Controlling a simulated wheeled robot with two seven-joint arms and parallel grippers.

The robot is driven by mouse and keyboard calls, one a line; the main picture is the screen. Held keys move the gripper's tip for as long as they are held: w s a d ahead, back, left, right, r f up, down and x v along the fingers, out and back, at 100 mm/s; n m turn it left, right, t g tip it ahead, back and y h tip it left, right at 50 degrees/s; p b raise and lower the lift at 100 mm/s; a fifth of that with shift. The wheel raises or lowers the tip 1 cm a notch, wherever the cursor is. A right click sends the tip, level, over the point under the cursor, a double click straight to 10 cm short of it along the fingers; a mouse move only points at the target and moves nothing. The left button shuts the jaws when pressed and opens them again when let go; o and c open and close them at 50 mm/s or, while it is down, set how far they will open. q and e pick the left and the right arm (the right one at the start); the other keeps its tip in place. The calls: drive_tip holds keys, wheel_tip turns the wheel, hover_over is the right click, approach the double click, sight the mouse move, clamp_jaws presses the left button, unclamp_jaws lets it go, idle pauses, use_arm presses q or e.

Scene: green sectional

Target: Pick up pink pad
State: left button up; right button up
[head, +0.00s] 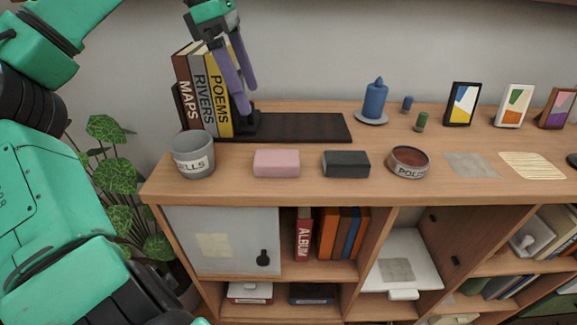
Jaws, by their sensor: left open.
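The pink pad (277,162) is a small rounded block lying flat on the wooden shelf top, near its front edge. It stands between a grey cup and a dark grey block. My left gripper (249,97) has purple fingers that point down beside the yellow book, behind the pad and a little to its left. It is open, and its fingertips are close to the dark bookend. It is apart from the pink pad. My right gripper is not in view.
Books (217,92) stand upright on a dark board (300,127) behind the pad. The grey cup (193,154) is left of it, the dark grey block (346,164) right. A polish tin (408,162) and a blue candle (375,99) stand further right.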

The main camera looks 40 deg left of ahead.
use_arm(q)
drive_tip(key=p, duration=0.1)
hover_over(276, 156)
drive_tip(key=s+a, duration=0.1)
wheel_tip(276, 156, down, 9)
drive_tip(key=shift+s+a+r, duration=0.1)
drive_tip(key=shift+a+r, duration=0.05)
drive_tip(key=shift+r, duration=0.05)
drive_tip(key=p+x, duration=0.2)
drive_tip(key=x, duration=0.3)
drive_tip(key=shift+p, duration=0.3)
drive_tip(key=shift+f, duration=0.15)
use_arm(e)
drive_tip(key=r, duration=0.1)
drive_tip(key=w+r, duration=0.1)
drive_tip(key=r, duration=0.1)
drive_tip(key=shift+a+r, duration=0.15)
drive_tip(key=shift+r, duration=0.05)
use_arm(q)
drive_tip(key=shift+f+b, duration=0.25)
drive_tip(key=shift+b, duration=0.15)
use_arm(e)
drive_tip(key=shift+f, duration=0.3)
use_arm(q)
drive_tip(key=c, duration=1.4)
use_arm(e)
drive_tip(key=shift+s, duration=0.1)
